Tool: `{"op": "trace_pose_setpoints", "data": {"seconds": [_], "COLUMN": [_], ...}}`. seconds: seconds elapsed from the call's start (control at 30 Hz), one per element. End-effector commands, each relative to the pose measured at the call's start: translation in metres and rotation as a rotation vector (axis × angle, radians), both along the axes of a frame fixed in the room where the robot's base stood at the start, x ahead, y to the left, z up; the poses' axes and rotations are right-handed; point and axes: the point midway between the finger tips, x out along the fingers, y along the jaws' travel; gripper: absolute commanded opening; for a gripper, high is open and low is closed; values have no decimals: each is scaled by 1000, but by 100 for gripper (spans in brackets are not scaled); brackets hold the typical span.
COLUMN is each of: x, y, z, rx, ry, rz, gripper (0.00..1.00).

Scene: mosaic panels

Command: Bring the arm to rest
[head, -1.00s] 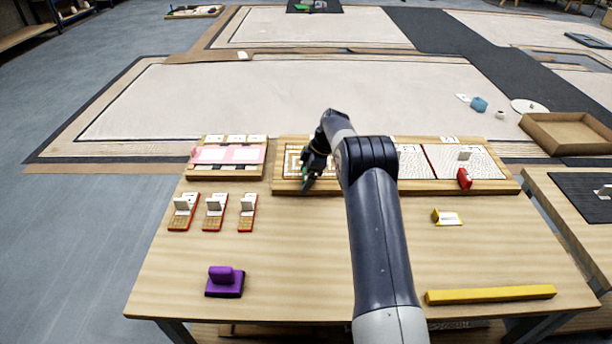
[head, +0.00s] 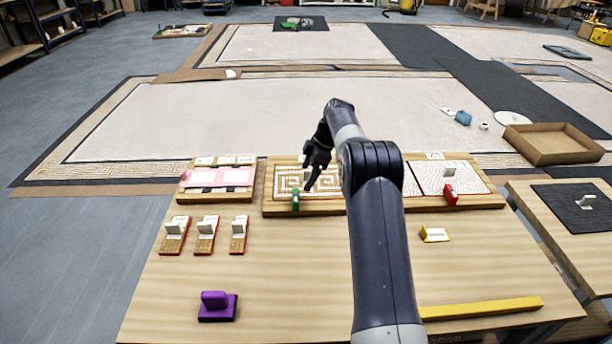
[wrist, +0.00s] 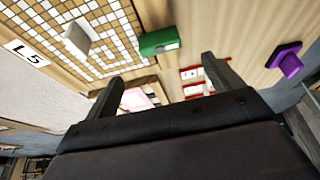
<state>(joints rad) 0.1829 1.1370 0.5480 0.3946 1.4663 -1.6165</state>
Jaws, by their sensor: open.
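My gripper (head: 309,186) is at the end of my bent arm, above the left mosaic panel of the long wooden board (head: 350,205). In the wrist view my gripper (wrist: 163,70) has its two dark fingers wide apart with nothing between them. A small green block (head: 295,200) is at the front left edge of the board. The green block (wrist: 160,41) also shows in the wrist view, beyond the fingertips and apart from them. My arm hides the middle of the board.
A pink panel (head: 215,178) and several red-edged pieces with white tabs (head: 206,235) are at left. A purple block (head: 217,307), yellow bar (head: 480,308), yellow block (head: 434,235) and red block (head: 450,195) are on the table. A cardboard tray (head: 553,146) lies beyond.

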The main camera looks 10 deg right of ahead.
Motion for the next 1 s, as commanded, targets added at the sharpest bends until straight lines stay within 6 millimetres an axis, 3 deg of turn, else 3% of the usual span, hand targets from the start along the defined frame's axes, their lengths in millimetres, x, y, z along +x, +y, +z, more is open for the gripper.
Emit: {"op": "trace_pose_setpoints", "data": {"seconds": [0.37, 0.8, 1.0], "x": [0, 6, 7], "y": [4, 33, 42], "z": [-10, -82, -102], "rx": [0, 0, 0], "ry": [2, 2, 1], "rz": [1, 1, 0], "gripper": [87, 87, 87]}}
